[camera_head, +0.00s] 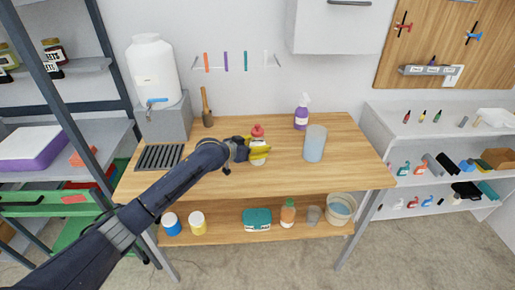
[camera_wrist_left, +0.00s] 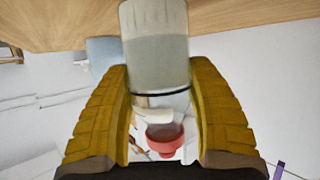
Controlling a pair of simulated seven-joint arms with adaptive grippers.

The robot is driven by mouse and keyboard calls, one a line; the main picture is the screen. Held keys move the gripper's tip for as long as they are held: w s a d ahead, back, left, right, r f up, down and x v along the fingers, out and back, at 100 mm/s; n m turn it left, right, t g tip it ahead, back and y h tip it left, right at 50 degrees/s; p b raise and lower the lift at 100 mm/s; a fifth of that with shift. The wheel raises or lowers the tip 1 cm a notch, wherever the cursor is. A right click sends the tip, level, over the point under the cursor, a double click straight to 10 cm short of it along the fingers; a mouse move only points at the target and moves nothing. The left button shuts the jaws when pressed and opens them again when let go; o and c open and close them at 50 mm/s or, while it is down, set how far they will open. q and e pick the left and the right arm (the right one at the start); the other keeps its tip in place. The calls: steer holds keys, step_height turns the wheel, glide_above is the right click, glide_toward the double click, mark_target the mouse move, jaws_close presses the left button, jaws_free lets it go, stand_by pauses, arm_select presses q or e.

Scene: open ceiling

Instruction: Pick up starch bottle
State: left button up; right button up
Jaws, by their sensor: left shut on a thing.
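A small bottle with a red cap, taken as the starch bottle (camera_head: 257,158), is at the middle of the wooden tabletop in the head view. My left gripper (camera_head: 258,148) is shut around it, with yellow fingers on its sides below the cap. In the left wrist view the pale bottle (camera_wrist_left: 157,50) lies between the two yellow fingers (camera_wrist_left: 160,110), with its red cap toward the bottom of the picture. No label can be read. I cannot tell whether its base touches the table. My right gripper is not in view.
A grey-blue cylinder (camera_head: 315,144) and a purple spray bottle (camera_head: 301,113) stand to the right on the table. A white water jug (camera_head: 152,70) on a grey block, a wooden pestle-like tool (camera_head: 207,107) and a drain grate (camera_head: 160,157) are to the left.

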arm_select(q)
step_height(320, 180, up, 19)
steer(key=shift+a+f, duration=0.1)
steer(key=shift+a+t, duration=0.3)
steer(key=s+a+r+n+t+y, duration=0.2)
steer(key=s+a+r+n+y, duration=0.25)
steer(key=s, duration=0.45)
steer(key=s+a+f+n+y, duration=0.4)
steer(key=s+a+f, duration=1)
steer(key=f, duration=0.1)
steer(key=d, duration=0.5)
steer(key=a, duration=0.6)
steer(key=shift+m+t, duration=0.25)
steer(key=shift+t, duration=0.15)
steer(key=shift+w+d+f, duration=0.1)
steer(key=shift+d, duration=2.7)
